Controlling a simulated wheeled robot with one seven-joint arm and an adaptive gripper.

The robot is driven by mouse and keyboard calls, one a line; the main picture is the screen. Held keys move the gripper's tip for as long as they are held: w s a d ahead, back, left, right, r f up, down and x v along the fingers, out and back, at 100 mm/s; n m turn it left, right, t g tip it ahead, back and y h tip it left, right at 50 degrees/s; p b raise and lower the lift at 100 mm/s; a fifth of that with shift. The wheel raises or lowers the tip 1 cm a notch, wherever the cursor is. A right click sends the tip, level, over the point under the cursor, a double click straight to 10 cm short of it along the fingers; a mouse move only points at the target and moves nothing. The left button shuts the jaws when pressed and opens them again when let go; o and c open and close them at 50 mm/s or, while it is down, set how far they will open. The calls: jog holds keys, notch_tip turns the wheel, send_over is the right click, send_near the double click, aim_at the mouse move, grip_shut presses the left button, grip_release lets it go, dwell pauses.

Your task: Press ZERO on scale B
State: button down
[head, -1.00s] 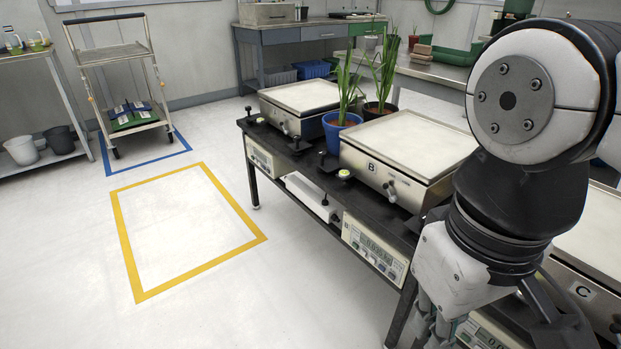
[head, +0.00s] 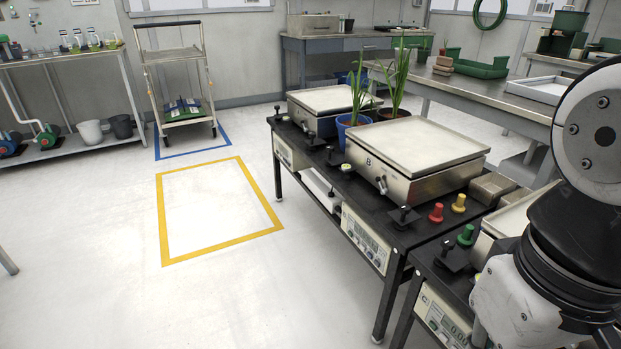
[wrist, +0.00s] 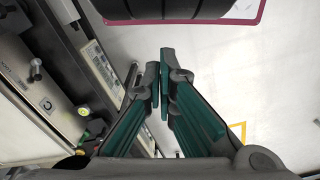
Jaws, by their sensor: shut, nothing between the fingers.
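Scale B (head: 425,150) is a steel scale with a pale top plate on the black bench. Its letter B (head: 369,162) is on the side facing me. A panel with a display and a row of buttons (head: 366,240) is on the bench front below it; the button labels are too small to read. My gripper (wrist: 160,80) shows in the wrist view, its teal fingers together and empty, pointing over the floor beside the bench front. A panel (wrist: 104,66) lies to the left of the fingers, apart from them. The head view does not show my fingertips.
Scale C's panel (head: 446,318) is at lower right, partly behind my arm. Red (head: 436,212), yellow (head: 458,203) and green (head: 466,235) knobbed pieces stand near scale B. A blue pot (head: 352,128) stands behind it. The floor (head: 260,300) left of the bench is clear.

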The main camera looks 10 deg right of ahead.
jog(key=w+d+n+g+h+p, duration=0.1)
jog(key=w+d+n+h, duration=0.35)
jog(key=w, duration=0.45)
jog(key=w+d+n+g+h+p, duration=0.1)
jog(key=w+d+n+g+h, duration=0.15)
jog(key=w+d, duration=0.55)
jog(key=w+a+f+n+t+h+p, duration=0.1)
jog(key=w+f+n+t+h, duration=0.3)
jog(key=w, duration=0.6)
jog(key=w+a+f+n+h+p, duration=0.1)
jog(key=w+f+n+h, duration=0.3)
jog(key=w, duration=0.6)
jog(key=w+a+f+n+t, duration=0.7)
jog(key=w+f+n+t, duration=0.1)
jog(key=w+f+n, duration=0.35)
jog(key=w+a+f+n+t+y+p, duration=0.1)
jog(key=a+f+n+t+y, duration=0.2)
jog(key=a+f+n, duration=0.2)
jog(key=w+a+f+n+t+y+p, duration=0.1)
jog(key=a+f+n+t+y, duration=0.2)
jog(key=f+n, duration=0.6)
notch_tip(320, 180, down, 4)
jog(key=shift+w+a+f+t+y, duration=0.1)
jog(key=shift+w+a+t+y, duration=0.2)
jog(key=shift+a+y, duration=0.5)
